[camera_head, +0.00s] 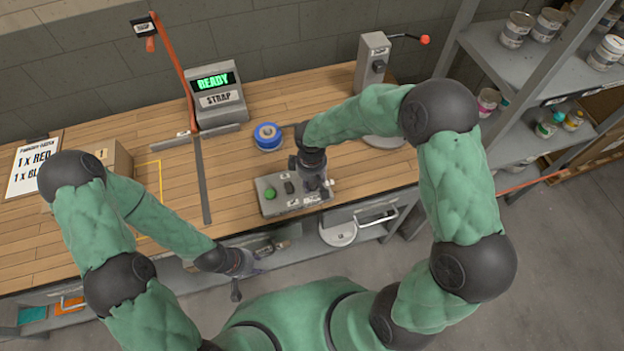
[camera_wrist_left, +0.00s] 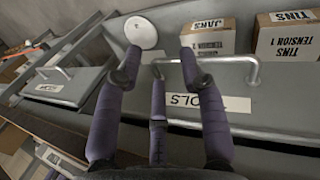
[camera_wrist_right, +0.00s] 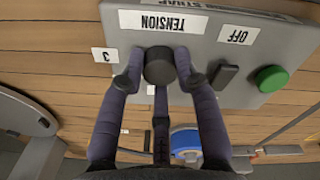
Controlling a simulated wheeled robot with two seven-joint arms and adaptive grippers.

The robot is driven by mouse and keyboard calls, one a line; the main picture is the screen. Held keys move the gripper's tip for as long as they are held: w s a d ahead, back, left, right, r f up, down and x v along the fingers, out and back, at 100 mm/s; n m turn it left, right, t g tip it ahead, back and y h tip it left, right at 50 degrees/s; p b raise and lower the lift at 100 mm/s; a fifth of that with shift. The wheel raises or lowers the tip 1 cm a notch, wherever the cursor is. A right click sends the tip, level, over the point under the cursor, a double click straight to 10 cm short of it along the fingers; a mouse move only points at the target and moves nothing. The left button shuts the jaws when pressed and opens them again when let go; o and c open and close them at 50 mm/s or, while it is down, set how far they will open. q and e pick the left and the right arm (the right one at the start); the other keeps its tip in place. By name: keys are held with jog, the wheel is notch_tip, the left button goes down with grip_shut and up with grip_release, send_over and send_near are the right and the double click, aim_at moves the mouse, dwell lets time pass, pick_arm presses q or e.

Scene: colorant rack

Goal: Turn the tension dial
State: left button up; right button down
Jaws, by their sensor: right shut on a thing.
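The tension dial (camera_wrist_right: 158,66) is a black round knob on a grey control panel (camera_wrist_right: 205,40), below a label reading TENSION in the right wrist view. My right gripper (camera_wrist_right: 158,72) is shut on the dial, with its fingers around the knob's sides. In the head view the right gripper (camera_head: 312,178) comes down from above over the right end of the panel (camera_head: 268,208) and hides the dial. My left gripper (camera_head: 237,283) hangs in front of the bench. Its fingers stand apart with nothing between them in the left wrist view (camera_wrist_left: 158,65).
The panel also carries a black switch (camera_wrist_right: 224,77) and a green button (camera_wrist_right: 271,79). A blue roll (camera_head: 267,136) lies behind it. A READY screen (camera_head: 213,83) stands at the back. Below the bench front are boxes (camera_wrist_left: 208,38) and a drawer handle (camera_wrist_left: 205,60).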

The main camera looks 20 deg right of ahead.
aim_at(312, 185)
jog(key=n+p, duration=0.1)
jog(key=n, duration=0.3)
jog(key=shift+n+p, duration=0.3)
jog(key=shift+p, duration=0.1)
jog(key=n+p, duration=0.2)
jog(key=n, duration=0.2)
jog(key=shift+n, duration=0.3)
jog(key=c, duration=0.9)
grip_release()
jog(key=shift+r, duration=0.1)
notch_tip(312, 185, up, 12)
jog(key=shift+s, duration=0.2)
